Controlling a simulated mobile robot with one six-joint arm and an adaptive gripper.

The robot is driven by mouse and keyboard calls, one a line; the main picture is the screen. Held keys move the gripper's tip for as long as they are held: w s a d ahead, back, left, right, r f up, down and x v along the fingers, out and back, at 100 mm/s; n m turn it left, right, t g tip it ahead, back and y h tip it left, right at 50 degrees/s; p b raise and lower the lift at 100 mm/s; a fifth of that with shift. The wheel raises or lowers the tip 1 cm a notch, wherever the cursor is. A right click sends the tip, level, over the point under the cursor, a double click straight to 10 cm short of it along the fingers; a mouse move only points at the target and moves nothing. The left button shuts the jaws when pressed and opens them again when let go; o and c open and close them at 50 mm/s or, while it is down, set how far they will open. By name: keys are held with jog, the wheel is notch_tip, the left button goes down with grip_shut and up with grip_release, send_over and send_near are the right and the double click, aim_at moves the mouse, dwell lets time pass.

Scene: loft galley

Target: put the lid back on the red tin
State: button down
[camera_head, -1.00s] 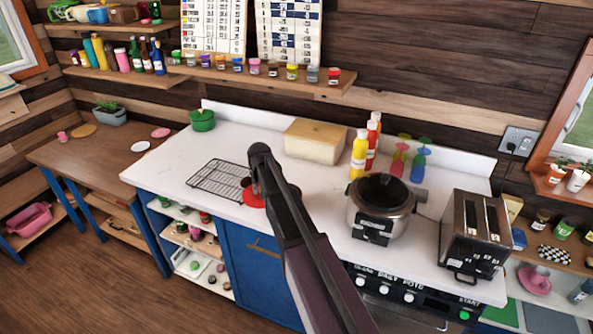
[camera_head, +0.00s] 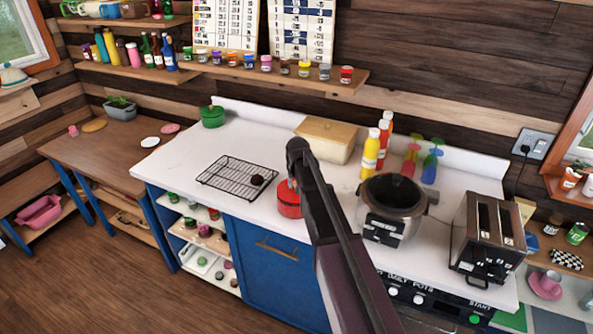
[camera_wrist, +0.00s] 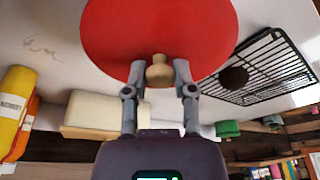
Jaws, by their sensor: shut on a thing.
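My gripper (camera_wrist: 158,75) is shut on the pale knob of the red lid (camera_wrist: 160,28) in the wrist view. The lid is a wide red disc that fills the top middle of that view and hides what lies behind it. In the head view the red tin (camera_head: 289,204) shows as a short red cylinder on the white counter, between the wire rack and the cooker. My arm partly covers it. The gripper end is right over it, and I cannot tell whether the lid touches the tin.
A wire rack (camera_head: 228,180) with a dark round thing (camera_head: 257,180) is to the left on the counter (camera_head: 180,170). A cream box (camera_head: 325,140) stands behind. A cooker (camera_head: 390,208) and a toaster (camera_head: 488,238) stand right. Bottles (camera_head: 371,152) stand at the back.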

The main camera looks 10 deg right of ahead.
aim_at(295, 182)
jog(key=shift+a, duration=0.2)
jog(key=shift+n, duration=0.3)
notch_tip(295, 182, up, 6)
jog(key=p, duration=0.6)
jog(key=shift+f, duration=0.2)
jog(key=shift+f+b, duration=3.05)
jog(key=shift+b, duration=0.15)
jog(key=shift+f, duration=0.2)
dwell(0.3)
jog(key=shift+c, duration=1.8)
grip_release()
